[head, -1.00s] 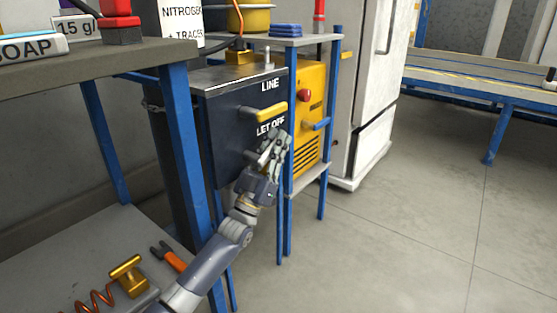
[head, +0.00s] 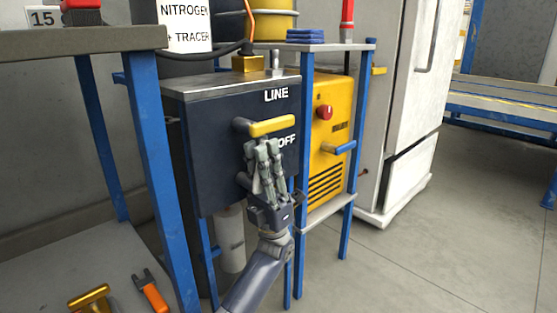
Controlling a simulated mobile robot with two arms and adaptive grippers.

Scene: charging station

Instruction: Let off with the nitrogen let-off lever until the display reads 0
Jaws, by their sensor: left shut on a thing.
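A dark panel box (head: 215,150) carries the labels LINE and LET OFF, the latter partly covered by my fingers. The yellow-handled lever (head: 271,126) sticks out below LINE. My left gripper (head: 262,150) is in front of the panel, just below that yellow handle. It is shut on the let-off lever, which is mostly hidden behind the fingers; a dark pivot-like part (head: 243,180) shows at their left. I cannot make out the lever's angle. No readable display shows. My right gripper is not in view.
A yellow machine (head: 330,165) with a red knob (head: 325,112) and a blue-handled lever (head: 345,147) stands right of the panel. Blue posts (head: 160,170) frame the left. An orange-handled tool (head: 152,292) lies on the lower shelf. The floor at right is clear.

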